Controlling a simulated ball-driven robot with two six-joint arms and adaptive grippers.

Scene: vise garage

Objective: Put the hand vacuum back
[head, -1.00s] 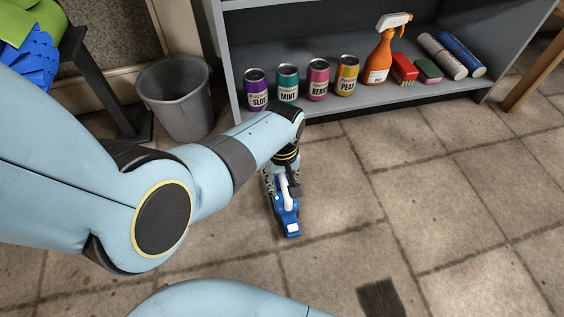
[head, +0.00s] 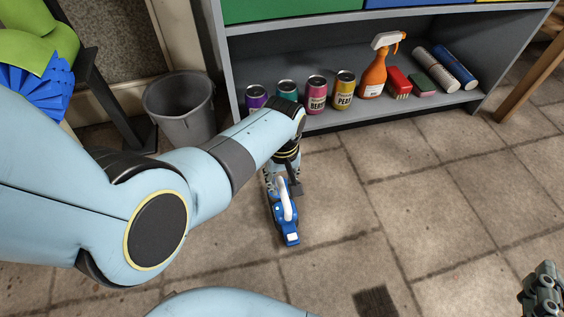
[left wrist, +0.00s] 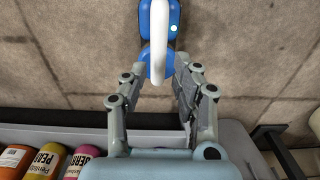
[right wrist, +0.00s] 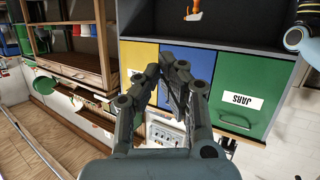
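The hand vacuum (head: 286,222), blue with a white handle, lies on the tiled floor in front of the shelf. My left gripper (head: 284,184) points down at its shelf-side end, partly hidden by my own arm. In the left wrist view, the vacuum (left wrist: 157,48) extends from between the fingertips to the top edge. The left gripper's fingers (left wrist: 160,80) are apart on either side of its near end; firm contact is not visible. My right gripper (right wrist: 168,68) has its fingers together with nothing between them. Its edge also shows at the lower right of the head view. No vacuum holder is identifiable.
The grey shelf (head: 410,108) carries several cans, an orange spray bottle (head: 374,75), a red brush (head: 398,82) and rolls. A grey bin (head: 182,108) stands left of it. Coloured drawers, including a green one (right wrist: 240,95), face my right gripper. The floor to the right is clear.

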